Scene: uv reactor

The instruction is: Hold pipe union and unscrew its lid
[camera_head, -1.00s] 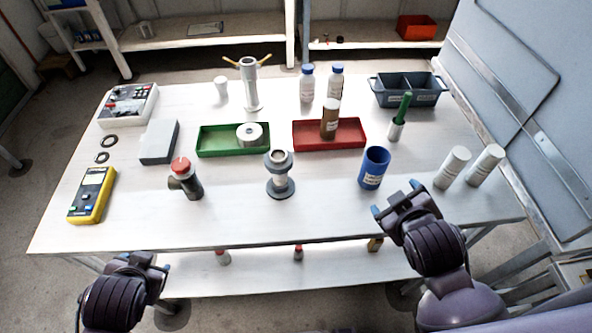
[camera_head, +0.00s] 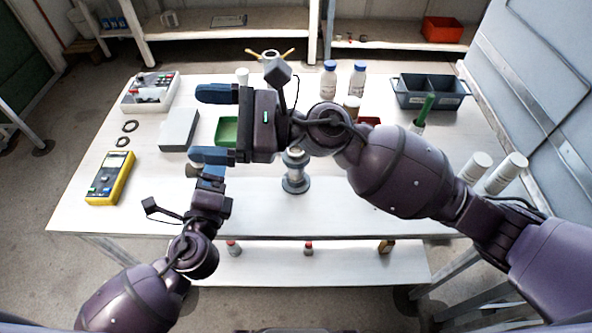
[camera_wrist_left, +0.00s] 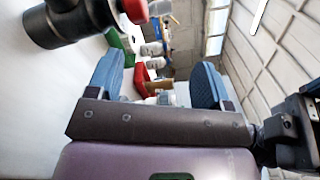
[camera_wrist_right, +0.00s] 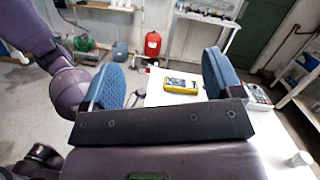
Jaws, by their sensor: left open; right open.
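The pipe union is a dark pipe fitting with a side branch and a red lid. In the head view it is mostly hidden behind my grippers; only a bit of the fitting (camera_head: 193,171) shows, and its lid is covered. In the left wrist view the dark body (camera_wrist_left: 66,22) and red lid (camera_wrist_left: 134,10) show at the upper left, outside the fingers. My left gripper (camera_head: 208,173) is open and low, close to the fitting. My right gripper (camera_head: 197,124) is open and empty, appearing above the table with its fingers pointing left. I see no contact with the union.
A flanged metal piece (camera_head: 295,183) stands to the right of the union. A yellow meter (camera_head: 110,178), grey box (camera_head: 179,130) and two black rings lie left. A green tray (camera_head: 227,130) is partly covered by my right arm. The front table strip is clear.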

